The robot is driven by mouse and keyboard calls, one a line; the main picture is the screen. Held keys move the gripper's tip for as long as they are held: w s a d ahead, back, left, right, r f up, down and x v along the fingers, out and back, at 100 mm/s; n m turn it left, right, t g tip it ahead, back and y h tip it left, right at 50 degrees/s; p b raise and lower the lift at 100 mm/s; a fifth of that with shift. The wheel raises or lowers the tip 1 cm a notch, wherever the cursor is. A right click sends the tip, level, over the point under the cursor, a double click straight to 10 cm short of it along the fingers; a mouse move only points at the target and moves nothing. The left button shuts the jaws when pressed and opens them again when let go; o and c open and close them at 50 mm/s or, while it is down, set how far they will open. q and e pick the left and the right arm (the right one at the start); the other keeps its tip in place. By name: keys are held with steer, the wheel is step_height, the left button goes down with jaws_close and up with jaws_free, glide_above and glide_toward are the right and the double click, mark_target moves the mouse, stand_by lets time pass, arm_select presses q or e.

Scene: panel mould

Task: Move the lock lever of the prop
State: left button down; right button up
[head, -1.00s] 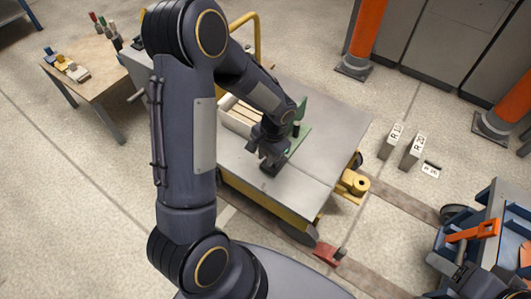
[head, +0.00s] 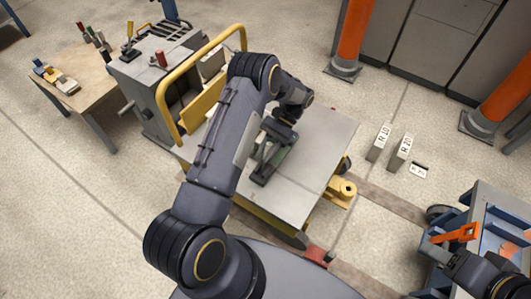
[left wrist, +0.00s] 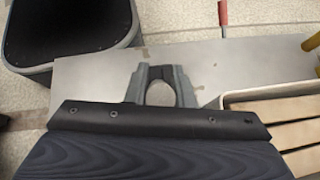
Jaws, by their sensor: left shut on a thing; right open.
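My left gripper (head: 272,145) is over the grey top of the wheeled table (head: 318,160), mostly covered by my own arm. It is shut on a dark and green piece (head: 273,168) with a long green strip. In the left wrist view its grey fingers (left wrist: 160,85) converge with a dark bit between the tips; the piece is largely hidden there. I cannot tell whether it touches the table top. My right gripper (head: 445,252) is at the lower right, close to an orange tool, and open. I cannot make out a prop lock lever for sure.
A yellow rail (head: 205,70) and grey machine (head: 150,85) stand left of the table top. A crate with pale slats (left wrist: 280,112) is at the right in the wrist view. A blue cart (head: 490,215) carries the orange tool (head: 458,234). Orange posts (head: 355,35) stand behind.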

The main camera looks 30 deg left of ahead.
arm_select(q)
steer(key=shift+w+f+g+b, duration=0.25)
steer(key=shift+w+g+b, duration=0.25)
steer(key=shift+g, duration=0.1)
steer(key=shift+r, duration=0.1)
steer(key=c, duration=1.3)
jaws_free()
steer(key=shift+o, duration=0.2)
